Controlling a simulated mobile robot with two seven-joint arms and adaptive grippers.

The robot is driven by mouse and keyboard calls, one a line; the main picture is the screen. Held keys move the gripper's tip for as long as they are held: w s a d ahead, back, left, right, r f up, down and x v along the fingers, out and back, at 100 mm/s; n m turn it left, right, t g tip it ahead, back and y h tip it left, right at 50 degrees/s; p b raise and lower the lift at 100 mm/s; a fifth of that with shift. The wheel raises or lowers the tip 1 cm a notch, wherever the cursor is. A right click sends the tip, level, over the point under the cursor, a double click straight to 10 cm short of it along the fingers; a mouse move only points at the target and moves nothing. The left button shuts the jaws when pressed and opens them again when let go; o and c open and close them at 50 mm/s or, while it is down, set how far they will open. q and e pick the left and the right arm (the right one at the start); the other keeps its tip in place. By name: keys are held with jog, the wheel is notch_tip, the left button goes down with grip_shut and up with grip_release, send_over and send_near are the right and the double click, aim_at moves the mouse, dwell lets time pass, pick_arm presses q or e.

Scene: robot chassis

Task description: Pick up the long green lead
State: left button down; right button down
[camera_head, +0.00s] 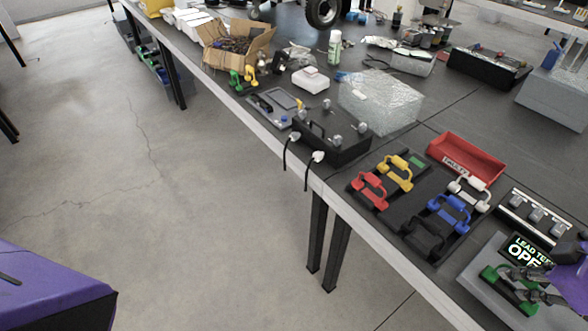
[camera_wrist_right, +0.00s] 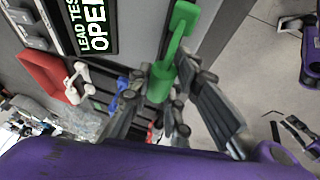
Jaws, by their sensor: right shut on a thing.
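The long green lead (camera_head: 497,274) is at the lower right of the head view, over the grey lead tester block with its lit "LEAD TEST OPEN" display (camera_head: 527,250). My right gripper (camera_head: 535,284) is shut on the green lead, partly covering it. In the right wrist view the green lead (camera_wrist_right: 176,45) stands between the dark fingers of my right gripper (camera_wrist_right: 165,84). Its far end reaches the top of that view. I cannot tell whether it still touches the tester.
A black tray (camera_head: 436,255) holds red, yellow, blue, black and white leads. A red bin (camera_head: 466,160), a black box with plugs (camera_head: 335,146) and a clear bubble-wrapped block (camera_head: 380,100) stand beyond it. A switch panel (camera_head: 534,213) is close to my right gripper.

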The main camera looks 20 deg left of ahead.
pick_arm(q)
jog(key=shift+w, duration=0.15)
pick_arm(e)
jog(key=shift+r, duration=0.1)
